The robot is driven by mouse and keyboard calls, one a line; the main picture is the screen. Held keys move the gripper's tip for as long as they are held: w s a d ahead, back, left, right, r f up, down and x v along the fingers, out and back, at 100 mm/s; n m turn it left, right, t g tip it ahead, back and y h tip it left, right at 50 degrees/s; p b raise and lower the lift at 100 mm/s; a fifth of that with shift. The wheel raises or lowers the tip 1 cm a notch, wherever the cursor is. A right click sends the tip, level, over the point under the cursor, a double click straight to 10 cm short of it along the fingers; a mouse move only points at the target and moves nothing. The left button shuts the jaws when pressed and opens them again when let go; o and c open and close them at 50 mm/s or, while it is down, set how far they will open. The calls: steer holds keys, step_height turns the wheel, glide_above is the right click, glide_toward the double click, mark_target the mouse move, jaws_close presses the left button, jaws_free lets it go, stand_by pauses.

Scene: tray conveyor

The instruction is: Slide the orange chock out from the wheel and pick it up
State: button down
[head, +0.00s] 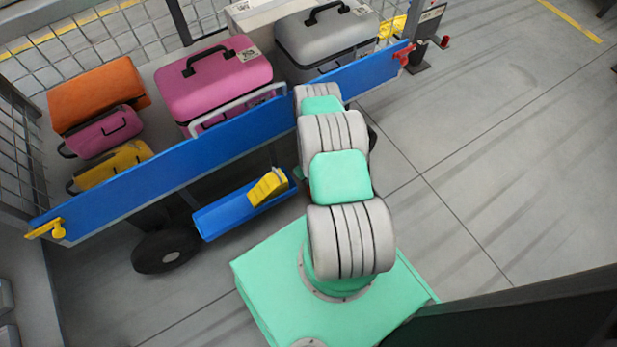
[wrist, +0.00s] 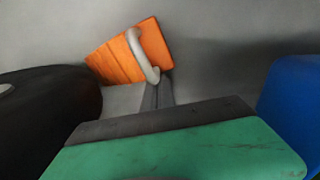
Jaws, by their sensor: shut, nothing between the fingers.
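The orange chock (wrist: 112,66) lies on the grey floor in the wrist view, with a pale grey loop handle (wrist: 139,52) on it. A black wheel (wrist: 45,115) fills the left of that view, near the chock's lower left; I cannot tell whether they touch. My gripper (wrist: 158,92) points toward the chock from below. Its fingers are shut and empty, with the tips close to the handle's lower end; contact is unclear.
A blue part (wrist: 292,105) stands at the wrist view's right edge. In the head view, a blue-sided cart (head: 165,178) carries several suitcases. A yellow chock-like block (head: 268,188) sits on a low blue ledge (head: 225,215) beside another black wheel (head: 165,251). Floor at right is open.

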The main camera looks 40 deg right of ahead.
steer(key=shift+s+d, duration=0.15)
steer(key=shift+s, duration=1)
steer(key=shift+s+d, duration=0.15)
steer(key=shift+s, duration=1)
step_height(320, 180, up, 10)
steer(key=p, duration=0.6)
steer(key=shift+p, duration=0.4)
